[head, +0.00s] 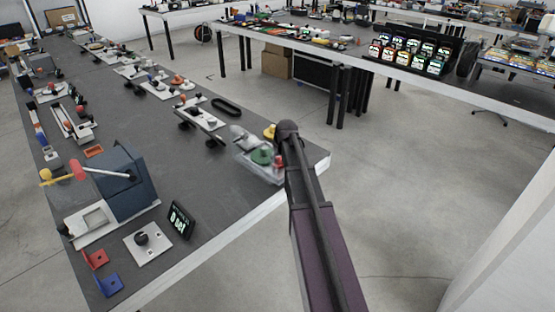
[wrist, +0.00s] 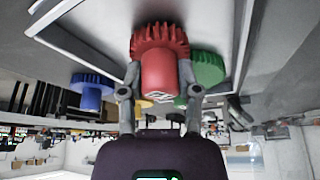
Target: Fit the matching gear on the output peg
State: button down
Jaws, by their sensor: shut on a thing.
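In the wrist view my gripper (wrist: 158,92) is shut on the hub of a red gear (wrist: 160,45), with one finger on each side and the toothed disc facing away from me. A green gear (wrist: 207,72) is behind it to the right and a blue gear (wrist: 92,88) to the left. A yellow part (wrist: 145,103) shows partly between the fingers. In the head view the green gear (head: 262,157) sits by a pale tray-like chassis (head: 256,172) at the table's near right corner. I cannot make out the output peg; the red gear hides what is behind it.
The long dark table (head: 225,185) carries many small parts towards its far end. A blue-grey machine (head: 125,180), a small display (head: 181,220) and a knob plate (head: 148,243) stand near its front. A black oval ring (head: 227,106) lies beyond the chassis.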

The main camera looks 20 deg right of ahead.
jog(key=shift+f, duration=0.3)
jog(key=c, duration=0.6)
grip_release()
jog(key=shift+r, duration=0.2)
jog(key=shift+p+v, duration=4.9)
jog(key=shift+v, duration=0.5)
